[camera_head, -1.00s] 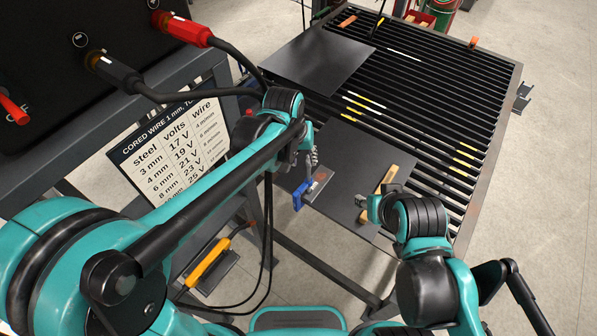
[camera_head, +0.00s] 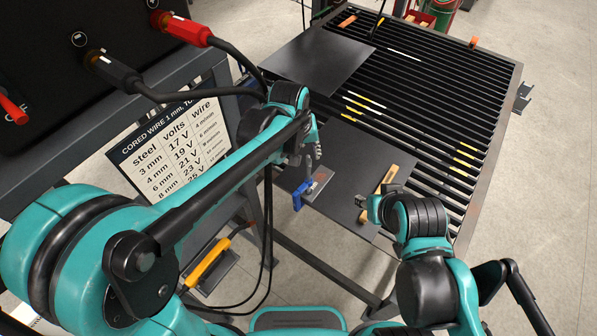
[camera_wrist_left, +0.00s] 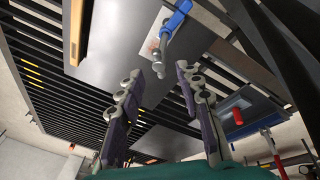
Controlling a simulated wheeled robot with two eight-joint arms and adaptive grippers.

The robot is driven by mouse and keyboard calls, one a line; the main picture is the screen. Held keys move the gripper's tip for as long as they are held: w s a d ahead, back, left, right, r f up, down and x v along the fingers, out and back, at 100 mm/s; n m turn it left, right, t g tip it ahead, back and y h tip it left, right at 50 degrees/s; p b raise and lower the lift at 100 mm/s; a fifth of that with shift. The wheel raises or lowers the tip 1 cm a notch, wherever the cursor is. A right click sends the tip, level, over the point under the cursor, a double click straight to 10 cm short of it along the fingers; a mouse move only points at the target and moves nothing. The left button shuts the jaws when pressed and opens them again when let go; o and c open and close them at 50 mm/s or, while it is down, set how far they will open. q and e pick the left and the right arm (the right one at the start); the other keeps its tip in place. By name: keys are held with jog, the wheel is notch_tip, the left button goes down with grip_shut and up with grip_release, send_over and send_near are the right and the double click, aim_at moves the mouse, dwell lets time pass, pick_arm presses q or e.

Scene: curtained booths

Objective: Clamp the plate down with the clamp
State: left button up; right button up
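The clamp (camera_head: 299,194) is blue with a metal screw and sits at the left edge of the near dark plate (camera_head: 345,165). In the left wrist view the clamp (camera_wrist_left: 178,18) is ahead of the fingertips, beside a pale reddish-marked patch. My left gripper (camera_head: 311,160) is just above the clamp in the head view. In the wrist view its fingers (camera_wrist_left: 160,80) are apart with nothing held between them.
A wooden bar (camera_head: 378,193) lies on the near plate, close to my right gripper. A second dark plate (camera_head: 318,60) lies farther back on the slatted table (camera_head: 440,95). A dark machine with cables (camera_head: 130,75) stands at the left.

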aim_at(309, 160)
pick_arm(q)
jog(key=shift+f, duration=0.15)
jog(key=shift+b+x, duration=1.2)
jog(key=shift+x, duration=0.2)
grip_shut()
jog(key=m, duration=0.4)
jog(key=shift+d, duration=0.1)
jog(key=m, duration=0.3)
jog(key=shift+m, duration=0.3)
jog(key=m, duration=0.4)
jog(key=shift+d, duration=0.15)
